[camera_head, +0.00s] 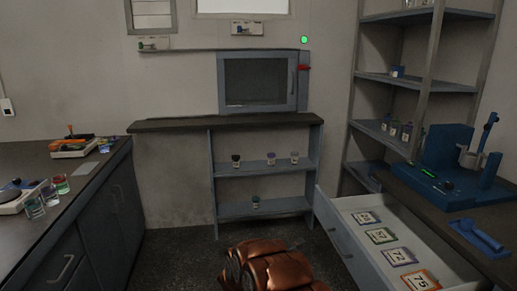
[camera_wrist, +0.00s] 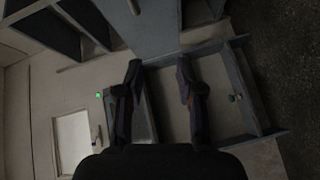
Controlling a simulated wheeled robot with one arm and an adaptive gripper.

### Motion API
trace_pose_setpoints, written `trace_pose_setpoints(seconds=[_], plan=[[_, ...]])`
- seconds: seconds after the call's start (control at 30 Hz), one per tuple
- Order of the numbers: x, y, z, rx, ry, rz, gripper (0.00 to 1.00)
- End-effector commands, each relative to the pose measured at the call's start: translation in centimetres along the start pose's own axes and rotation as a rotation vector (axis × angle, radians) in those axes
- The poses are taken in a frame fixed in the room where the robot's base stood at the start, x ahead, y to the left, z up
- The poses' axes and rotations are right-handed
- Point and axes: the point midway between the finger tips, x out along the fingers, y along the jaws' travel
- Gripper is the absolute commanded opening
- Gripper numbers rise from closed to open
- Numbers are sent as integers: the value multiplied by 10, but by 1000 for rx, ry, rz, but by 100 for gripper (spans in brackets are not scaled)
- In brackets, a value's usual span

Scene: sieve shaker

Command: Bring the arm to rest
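My gripper (camera_wrist: 159,80) shows in the wrist view with its two dark fingers spread apart and nothing between them. It is open, and the shelf unit lies in the background behind the fingers. In the head view, copper-coloured links of my arm (camera_head: 270,266) show at the bottom middle, low in front of the shelf unit. The gripper itself cannot be made out in the head view.
An open drawer (camera_head: 344,246) with several numbered, coloured-frame pieces juts out at right, below the blue shaker (camera_head: 447,160). A low shelf unit (camera_head: 218,190) holds small jars. A left counter (camera_head: 112,160) carries instruments and beakers. Dark floor (camera_head: 180,255) is clear between.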

Motion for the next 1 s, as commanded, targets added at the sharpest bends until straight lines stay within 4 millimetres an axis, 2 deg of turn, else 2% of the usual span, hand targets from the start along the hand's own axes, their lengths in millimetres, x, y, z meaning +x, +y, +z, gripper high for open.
trace_pose_setpoints(seconds=[0.1,0.27,0.5,0.73,0.87,1.0], plan=[[-2,7,-27,125,80,-131,37],[-15,15,-58,269,175,-314,37],[-52,36,-88,436,275,-594,37],[-102,61,-91,531,315,-861,37],[-133,75,-78,552,305,-1004,37],[-167,90,-56,558,269,-1146,37]])
